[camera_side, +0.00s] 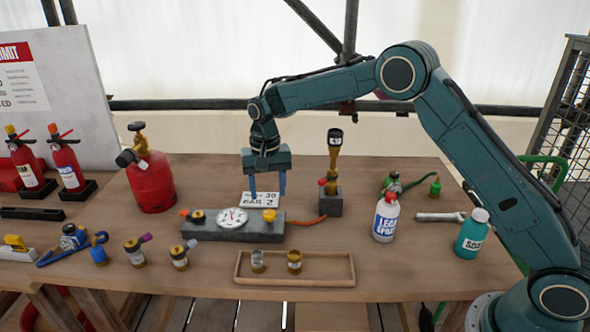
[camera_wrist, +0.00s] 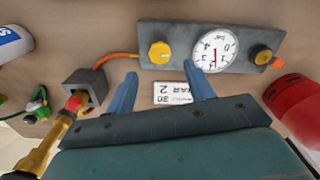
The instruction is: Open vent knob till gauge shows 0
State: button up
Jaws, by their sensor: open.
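A grey block (camera_side: 240,234) on the bench carries a round white gauge (camera_side: 233,217) in its middle. A yellow knob (camera_side: 269,215) is on its right end and a brass-coloured knob (camera_side: 197,215) with an orange outlet is on its left end. In the wrist view the gauge (camera_wrist: 215,50) appears upside down, with the yellow knob (camera_wrist: 160,52) left of it and the brass knob (camera_wrist: 262,54) right. The needle is too small to read surely. No label shows which knob is the vent. My gripper (camera_side: 268,190) is open and empty above the bench, behind the block, touching neither knob.
A small card (camera_side: 260,199) lies behind the block. An orange hose (camera_side: 303,221) runs to a small block with a tall brass fitting (camera_side: 334,150). A red cylinder (camera_side: 151,182) stands left, a spray bottle (camera_side: 386,217) right, and a wooden tray (camera_side: 340,284) in front.

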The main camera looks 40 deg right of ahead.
aim_at(269, 212)
jog(key=shift+f, duration=3.3)
jog(key=shift+c, duration=0.3)
jog(key=c, duration=0.9)
jog(key=shift+n, duration=0.4)
jog(key=n, duration=1.1)
jog(key=shift+n, duration=0.3)
